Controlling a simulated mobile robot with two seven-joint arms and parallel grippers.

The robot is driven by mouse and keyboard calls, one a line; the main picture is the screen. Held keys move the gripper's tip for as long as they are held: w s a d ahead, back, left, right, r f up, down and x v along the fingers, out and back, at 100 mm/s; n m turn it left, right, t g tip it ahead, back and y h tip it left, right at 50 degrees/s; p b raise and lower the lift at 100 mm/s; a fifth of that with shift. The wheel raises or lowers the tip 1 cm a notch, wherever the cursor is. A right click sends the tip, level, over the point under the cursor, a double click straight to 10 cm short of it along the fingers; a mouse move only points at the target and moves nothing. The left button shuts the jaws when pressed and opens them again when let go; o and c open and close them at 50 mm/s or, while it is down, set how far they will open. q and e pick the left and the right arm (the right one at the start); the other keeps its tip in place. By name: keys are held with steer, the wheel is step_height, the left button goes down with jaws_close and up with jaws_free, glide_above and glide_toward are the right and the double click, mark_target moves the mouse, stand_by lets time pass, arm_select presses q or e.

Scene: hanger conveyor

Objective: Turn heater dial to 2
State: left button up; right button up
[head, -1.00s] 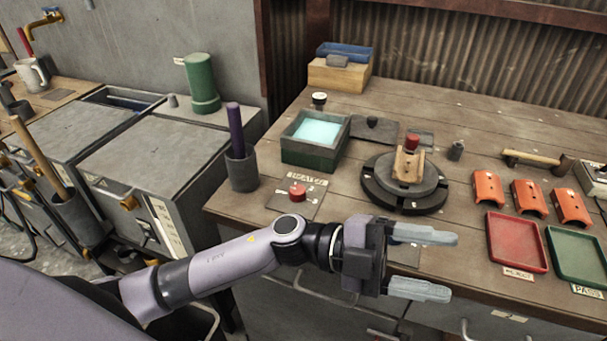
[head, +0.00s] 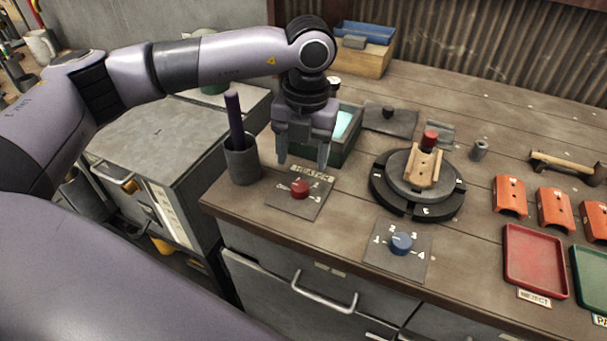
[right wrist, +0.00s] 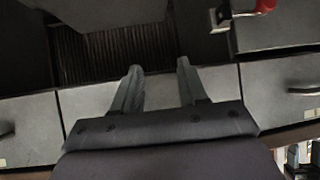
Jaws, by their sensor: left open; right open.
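The heater dial (head: 300,188) is a red knob on a dark square plate (head: 313,205) near the front edge of the bench. Its label is partly covered by my left gripper, and the numbers are too small to read surely. My left gripper (head: 302,163) points down, open and empty, just above and behind the dial, apart from it. My right gripper (right wrist: 160,72) shows in the right wrist view, open with nothing between its fingers, facing drawer fronts.
A blue dial (head: 401,242) on a numbered plate sits to the right. A dark cup (head: 242,160) with a purple rod stands left of the dial. A green-walled bath (head: 340,140) is behind the gripper.

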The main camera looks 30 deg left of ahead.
mark_target(300, 186)
arm_select(q)
step_height(300, 186, down, 7)
steer(key=shift+a+r+p, duration=0.1)
steer(key=shift+a+p, duration=0.05)
steer(key=shift+p, duration=0.4)
steer(key=c, duration=1.1)
